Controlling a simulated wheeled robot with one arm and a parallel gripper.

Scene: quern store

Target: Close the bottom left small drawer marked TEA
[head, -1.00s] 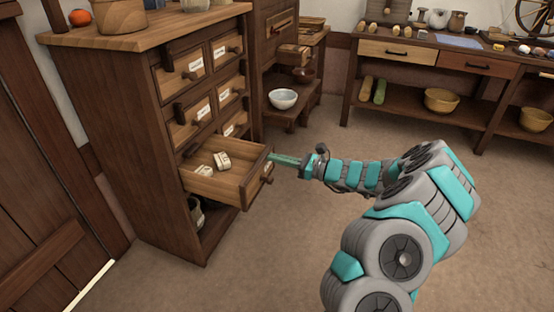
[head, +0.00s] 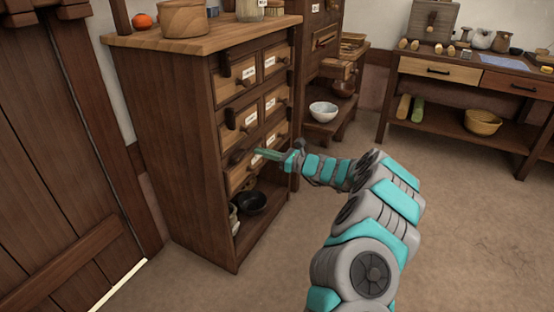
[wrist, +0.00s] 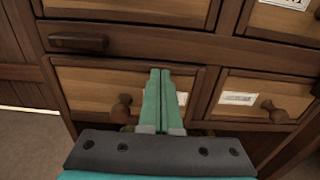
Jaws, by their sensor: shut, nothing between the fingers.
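The bottom left small drawer (head: 238,180) is in the lower row of the wooden chest. Its front looks flush or nearly flush with the frame. In the wrist view the drawer front (wrist: 90,88) shows a round knob left of my fingers and a label partly hidden behind them, so I cannot read it. My gripper (head: 262,152) is shut and empty, its fingers pointing at the drawer front. In the wrist view my gripper (wrist: 160,75) overlaps the front's upper right part. I cannot tell whether the fingertips touch it.
The bottom right small drawer (wrist: 245,98) sits beside it, shut. A black bowl (head: 251,203) stands in the open space below. A white bowl (head: 323,112) is on a low shelf behind. The floor (head: 455,240) at the right is clear.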

